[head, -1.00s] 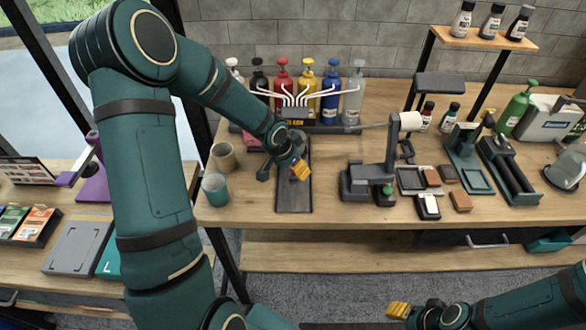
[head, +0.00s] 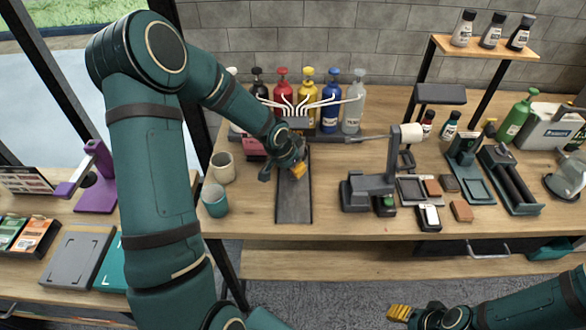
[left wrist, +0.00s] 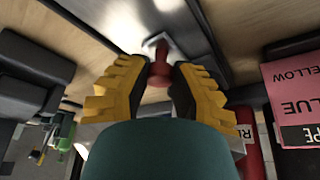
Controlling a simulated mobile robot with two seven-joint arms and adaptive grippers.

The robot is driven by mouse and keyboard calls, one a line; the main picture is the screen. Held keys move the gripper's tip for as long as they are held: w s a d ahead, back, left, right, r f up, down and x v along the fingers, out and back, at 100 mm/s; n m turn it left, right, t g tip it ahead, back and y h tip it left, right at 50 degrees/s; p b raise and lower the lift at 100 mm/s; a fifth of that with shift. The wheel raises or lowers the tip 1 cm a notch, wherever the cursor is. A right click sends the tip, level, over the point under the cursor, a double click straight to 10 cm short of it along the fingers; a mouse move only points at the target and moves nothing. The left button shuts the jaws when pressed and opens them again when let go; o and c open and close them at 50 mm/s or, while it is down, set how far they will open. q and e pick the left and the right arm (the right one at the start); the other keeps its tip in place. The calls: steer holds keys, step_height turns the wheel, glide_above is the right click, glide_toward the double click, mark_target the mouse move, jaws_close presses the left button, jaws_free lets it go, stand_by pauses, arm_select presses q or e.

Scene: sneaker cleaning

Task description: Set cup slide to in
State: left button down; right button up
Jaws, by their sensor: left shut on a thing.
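The cup slide's dark flat rail (head: 294,205) lies on the bench and runs from the front edge back to the dispenser (head: 292,124). My left gripper (head: 298,170) is over the rail's back half, with its arm hiding part of it. In the left wrist view, the yellow fingers of my left gripper (left wrist: 159,85) are shut around a small red knob (left wrist: 160,70) at the metal rail. The slide's carriage is mostly hidden by the gripper. My right gripper (head: 398,312) is at the bottom of the head view, away from the bench, its opening unclear.
A beige cup (head: 223,167) and a teal cup (head: 214,200) stand left of the rail. Several coloured pump bottles (head: 330,105) stand behind the dispenser. A dark stand with a white roller (head: 411,132) is to the right. A pink card (left wrist: 292,95) shows in the left wrist view.

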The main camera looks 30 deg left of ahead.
arm_select(q)
steer(key=shift+w+a, duration=0.2)
steer(key=shift+w, duration=0.05)
steer(key=c, duration=1.1)
jaws_free()
steer(key=o, duration=0.4)
steer(key=shift+f, duration=0.1)
steer(key=shift+c, duration=0.2)
steer(key=shift+s, duration=0.1)
steer(key=d+v, duration=0.1)
steer(key=v, duration=1.1)
steer(key=shift+a, duration=0.45)
